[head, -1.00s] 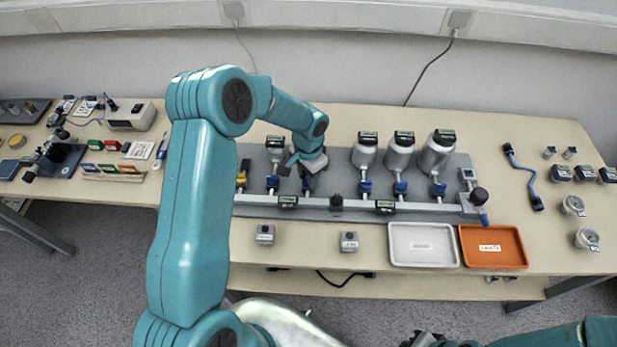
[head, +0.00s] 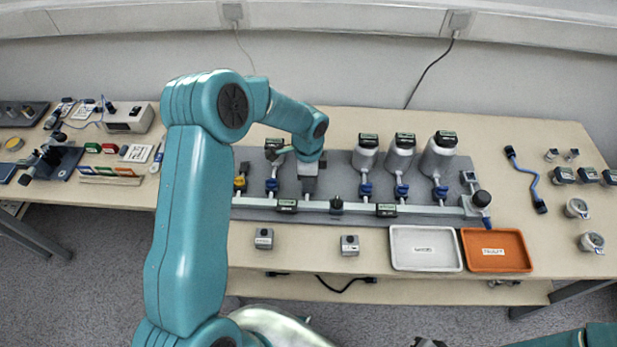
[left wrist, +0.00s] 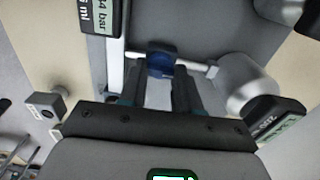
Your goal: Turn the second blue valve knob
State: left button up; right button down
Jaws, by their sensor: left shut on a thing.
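My left gripper (head: 309,190) reaches down over the grey panel (head: 335,160), between the leftmost blue valve knob (head: 271,184) and the blue valve knob (head: 365,188) to its right. In the left wrist view a blue knob (left wrist: 160,64) sits on a thin pipe between the two fingers (left wrist: 159,88), and the gripper is shut on it. That knob is hidden behind the gripper in the head view. More blue knobs (head: 401,191) stand farther right on the rail. Only a dark bit of my right gripper (head: 430,342) shows at the bottom edge; its jaws cannot be made out.
Grey bottles with dark caps (head: 399,158) stand behind the knobs; one (left wrist: 238,82) is close beside the gripper. A pale rail (head: 350,207) with small displays runs in front. A white tray (head: 425,262) and an orange tray (head: 497,264) lie front right.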

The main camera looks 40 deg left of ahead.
pick_arm(q)
jog(key=shift+a+r, duration=0.1)
dwell(0.5)
jog(key=o, duration=1.1)
jog(key=shift+s, duration=0.1)
jog(key=shift+c, duration=0.2)
jog(key=shift+r, duration=0.35)
notch_tip(320, 180, up, 16)
jog(key=shift+f, duration=0.15)
